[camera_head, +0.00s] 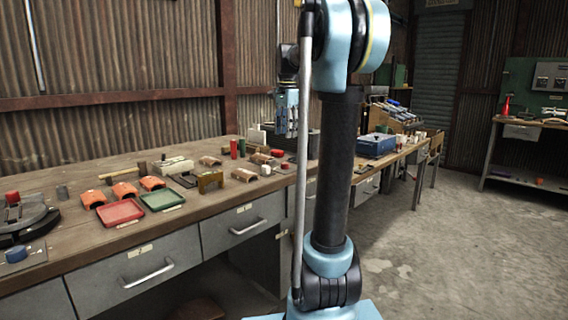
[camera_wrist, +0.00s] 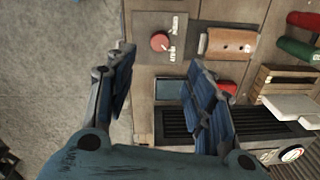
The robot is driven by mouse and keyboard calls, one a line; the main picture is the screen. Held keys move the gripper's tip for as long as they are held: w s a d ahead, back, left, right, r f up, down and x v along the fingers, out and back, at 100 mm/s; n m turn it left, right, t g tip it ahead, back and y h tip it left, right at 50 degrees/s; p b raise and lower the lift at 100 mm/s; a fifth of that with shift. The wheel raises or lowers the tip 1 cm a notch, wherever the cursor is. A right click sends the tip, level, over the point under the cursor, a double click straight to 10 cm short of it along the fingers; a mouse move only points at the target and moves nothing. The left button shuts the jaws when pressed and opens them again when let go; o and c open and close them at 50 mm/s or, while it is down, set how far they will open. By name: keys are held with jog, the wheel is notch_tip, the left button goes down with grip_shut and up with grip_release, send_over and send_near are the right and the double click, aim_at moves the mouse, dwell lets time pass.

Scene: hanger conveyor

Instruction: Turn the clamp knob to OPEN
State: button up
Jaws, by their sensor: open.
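A round red knob (camera_wrist: 160,41) sits on a dark grey plate (camera_wrist: 147,22) in the upper middle of the wrist view. Small white labels lie on the plate to the right of the knob; their lettering is too small to read. My gripper (camera_wrist: 160,70) is open, with its two blue-padded fingers spread wide. The knob shows beyond the fingertips, between their lines, and nothing is held. In the head view my gripper (camera_head: 287,125) hangs pointing down above the far part of the bench. I cannot tell the knob for sure in that view.
An orange-brown curved block (camera_wrist: 231,43) lies right of the plate. A black ribbed box (camera_wrist: 178,125) stands near the right finger. The wooden bench (camera_head: 75,205) carries a red tray (camera_head: 120,212), a green tray (camera_head: 162,200) and many small parts. Concrete floor is open at right.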

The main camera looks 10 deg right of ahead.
aim_at(285, 163)
jog(key=f, duration=1.3)
jog(key=shift+w+a, duration=0.1)
jog(key=shift+w, duration=0.2)
